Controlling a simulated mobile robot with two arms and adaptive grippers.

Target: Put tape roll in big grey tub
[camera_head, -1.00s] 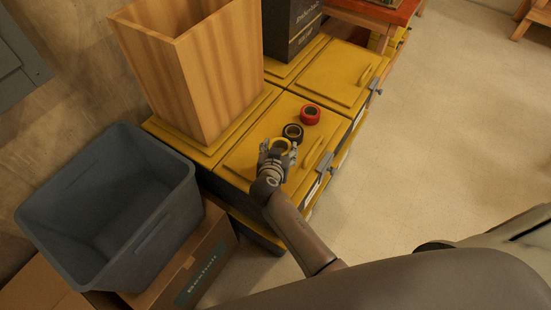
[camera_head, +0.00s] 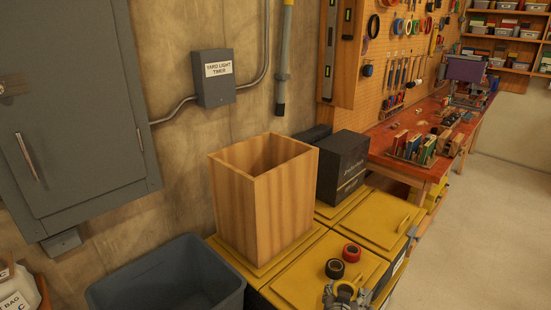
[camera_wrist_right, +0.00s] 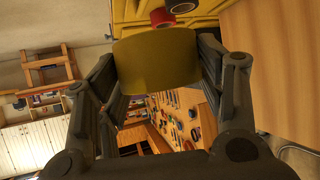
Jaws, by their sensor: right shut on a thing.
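My right gripper (camera_head: 344,292) shows at the bottom edge of the head view, over the yellow chest lids. In the right wrist view its two fingers are shut on a yellow tape roll (camera_wrist_right: 157,62), one on each side. In the head view the held roll is hard to make out. The big grey tub (camera_head: 185,275) stands at the lower left, open at the top, with its lower part cut off by the frame. My left gripper is not in view.
A black tape roll (camera_head: 334,268) and a red tape roll (camera_head: 351,252) lie on the yellow chest (camera_head: 300,285). A tall open wooden box (camera_head: 280,205) stands beside the tub. A black box (camera_head: 342,165) stands behind it. The grey wall cabinet (camera_head: 75,110) is above left.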

